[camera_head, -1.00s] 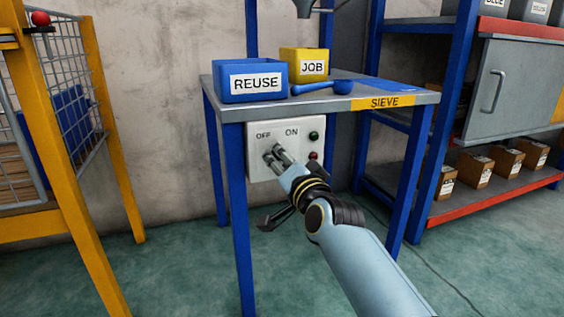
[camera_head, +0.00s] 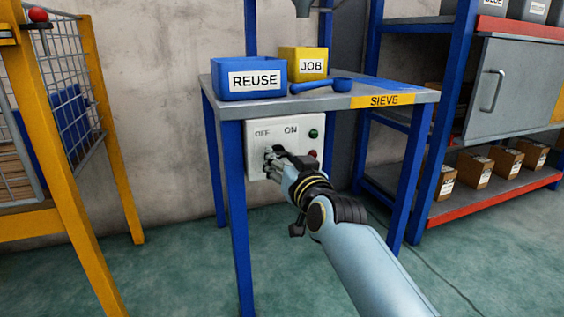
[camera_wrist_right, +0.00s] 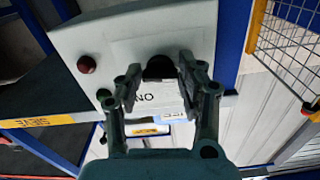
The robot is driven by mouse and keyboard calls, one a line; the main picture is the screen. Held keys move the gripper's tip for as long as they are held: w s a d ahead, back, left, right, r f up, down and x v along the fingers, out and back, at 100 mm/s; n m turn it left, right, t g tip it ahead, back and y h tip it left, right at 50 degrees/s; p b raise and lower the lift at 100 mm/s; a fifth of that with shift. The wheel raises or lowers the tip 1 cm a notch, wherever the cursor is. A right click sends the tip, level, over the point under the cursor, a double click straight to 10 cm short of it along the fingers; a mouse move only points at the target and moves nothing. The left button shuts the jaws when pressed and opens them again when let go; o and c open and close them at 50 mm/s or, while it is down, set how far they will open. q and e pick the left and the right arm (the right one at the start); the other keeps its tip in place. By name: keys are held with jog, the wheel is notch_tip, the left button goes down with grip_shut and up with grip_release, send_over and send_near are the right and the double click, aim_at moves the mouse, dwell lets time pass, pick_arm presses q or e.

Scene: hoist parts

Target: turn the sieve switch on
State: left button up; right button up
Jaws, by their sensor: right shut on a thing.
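The white switch box (camera_head: 257,122) hangs under the front of the table marked SIEVE, with OFF on the left and ON on the right. My right gripper (camera_head: 272,158) is at its front, below the labels, and hides the switch in the head view. In the right wrist view the dark round switch knob (camera_wrist_right: 159,67) sits between the fingers of my right gripper (camera_wrist_right: 158,82), shut on it. A green lamp (camera_head: 314,134) and a red lamp (camera_head: 313,155) are on the box's right side. Which way the knob points cannot be told. My left gripper is not in view.
The table (camera_head: 330,102) carries a blue REUSE bin (camera_head: 230,66), a yellow JOB bin (camera_head: 290,52) and a blue scoop (camera_head: 318,86). A yellow-framed cage (camera_head: 118,150) stands left, a shelf unit (camera_head: 490,203) right. The floor before the table is clear.

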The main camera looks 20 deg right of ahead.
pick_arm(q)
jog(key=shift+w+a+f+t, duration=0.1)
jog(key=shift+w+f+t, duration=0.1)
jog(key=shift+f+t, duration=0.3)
pick_arm(e)
jog(key=n, duration=0.7)
jog(key=shift+d+f, duration=0.1)
jog(key=shift+d, duration=0.05)
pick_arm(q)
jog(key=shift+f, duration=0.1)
pick_arm(e)
jog(key=shift+n, duration=0.3)
jog(key=o, duration=1.2)
jog(key=shift+c, duration=0.2)
jog(key=s, duration=1.2)
jog(key=shift+d, duration=0.2)
